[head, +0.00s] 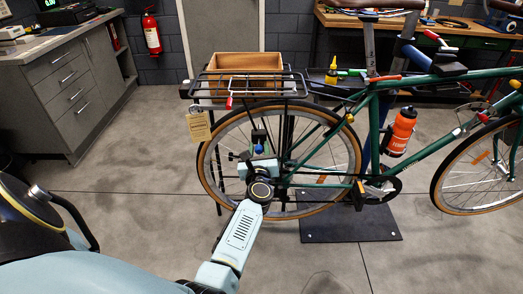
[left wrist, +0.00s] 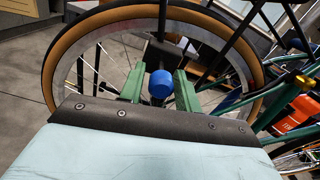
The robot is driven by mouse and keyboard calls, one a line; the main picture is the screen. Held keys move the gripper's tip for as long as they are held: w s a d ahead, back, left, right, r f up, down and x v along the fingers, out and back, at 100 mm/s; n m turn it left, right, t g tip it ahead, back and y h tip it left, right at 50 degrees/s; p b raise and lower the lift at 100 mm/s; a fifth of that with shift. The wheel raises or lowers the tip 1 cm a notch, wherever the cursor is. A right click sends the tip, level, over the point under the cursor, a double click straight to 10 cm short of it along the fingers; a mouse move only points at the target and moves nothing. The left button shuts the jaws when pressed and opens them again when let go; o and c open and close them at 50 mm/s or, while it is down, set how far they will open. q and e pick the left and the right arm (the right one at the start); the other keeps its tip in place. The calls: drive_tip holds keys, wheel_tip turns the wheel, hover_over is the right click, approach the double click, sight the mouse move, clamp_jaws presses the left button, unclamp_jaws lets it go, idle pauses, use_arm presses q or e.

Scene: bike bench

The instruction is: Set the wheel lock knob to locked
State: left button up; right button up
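The bike's rear wheel (head: 203,160) stands at the middle of the head view. A blue knob (head: 259,149), which I take for the wheel lock knob, sits on a dark mount by this wheel. The knob also shows in the left wrist view (left wrist: 160,84), at the middle. My left gripper (head: 258,159) is at the wheel, close to the knob. Its two green fingers are apart, one on each side of the knob in the wrist view. I see no clear contact. I cannot read the knob's setting. My right gripper is out of view.
A black rear rack (head: 240,86) with a wooden crate (head: 246,62) and a hanging tag (head: 198,127) is above the wheel. An orange bottle (head: 401,132) is on the green frame. A dark plate (head: 350,228) lies below. A grey cabinet (head: 70,90) is at left. The front floor is clear.

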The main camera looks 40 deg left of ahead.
use_arm(q)
drive_tip(key=shift+o, duration=1)
drive_tip(key=v, duration=1.3)
drive_tip(key=shift+s+d, duration=0.1)
drive_tip(key=shift+d, duration=0.05)
